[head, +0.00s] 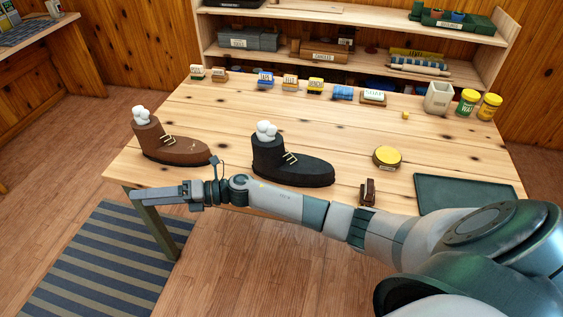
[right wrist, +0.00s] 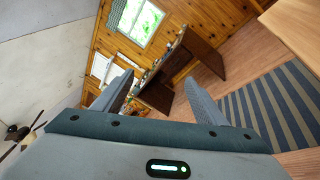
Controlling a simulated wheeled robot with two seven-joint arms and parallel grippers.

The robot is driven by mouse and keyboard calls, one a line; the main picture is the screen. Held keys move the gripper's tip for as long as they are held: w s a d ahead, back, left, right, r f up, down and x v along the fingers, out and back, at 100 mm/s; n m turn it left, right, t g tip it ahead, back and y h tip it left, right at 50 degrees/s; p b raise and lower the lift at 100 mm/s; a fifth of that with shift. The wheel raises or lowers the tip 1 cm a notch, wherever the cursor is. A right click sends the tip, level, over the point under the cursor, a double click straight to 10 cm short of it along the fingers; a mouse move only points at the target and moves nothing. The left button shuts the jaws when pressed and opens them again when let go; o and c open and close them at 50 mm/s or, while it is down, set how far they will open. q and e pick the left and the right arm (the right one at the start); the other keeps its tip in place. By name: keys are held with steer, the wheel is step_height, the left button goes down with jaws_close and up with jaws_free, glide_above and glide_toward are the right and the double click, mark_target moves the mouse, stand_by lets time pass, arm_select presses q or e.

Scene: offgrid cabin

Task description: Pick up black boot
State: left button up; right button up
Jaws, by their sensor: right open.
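The black boot (head: 292,167) stands upright on the wooden table near its front edge in the head view, with white stuffing (head: 267,131) in its top and its toe pointing right. A brown boot (head: 172,146) stands to its left. My right arm reaches across in front of the table from the right. My right gripper (head: 145,196) is at the table's front left corner, left of and nearer than the black boot, apart from it and pointing left. In the right wrist view its two fingers (right wrist: 160,95) are spread with nothing between them. My left gripper is not in view.
A yellow-lidded tin (head: 386,157), a small brown brush (head: 369,192) and a dark green tray (head: 464,194) lie right of the black boot. Small labelled boxes, a white holder (head: 438,98) and yellow-lidded jars (head: 468,102) line the back. The table's middle is clear. A striped rug (head: 105,262) lies on the floor.

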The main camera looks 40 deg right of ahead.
steer(key=s+a+r+n+g+h, duration=0.1)
steer(key=s+r+n+g, duration=0.45)
steer(key=n, duration=0.65)
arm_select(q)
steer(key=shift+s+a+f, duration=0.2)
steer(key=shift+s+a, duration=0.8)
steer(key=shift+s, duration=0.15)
arm_select(e)
steer(key=w+d+r+n+h, duration=0.1)
steer(key=d+r+n+h, duration=0.3)
steer(key=d, duration=0.7)
steer(key=w+d+r+n+h, duration=0.1)
steer(key=d+r+n+h, duration=0.4)
steer(key=d+h, duration=0.3)
steer(key=w+d+r+n+h, duration=0.2)
steer(key=d+r+n+h, duration=0.3)
steer(key=d, duration=1)
steer(key=shift+r+t+h, duration=0.25)
steer(key=shift+t+h, duration=0.1)
steer(key=shift+h, duration=0.75)
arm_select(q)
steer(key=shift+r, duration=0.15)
arm_select(e)
steer(key=shift+w+f, duration=0.15)
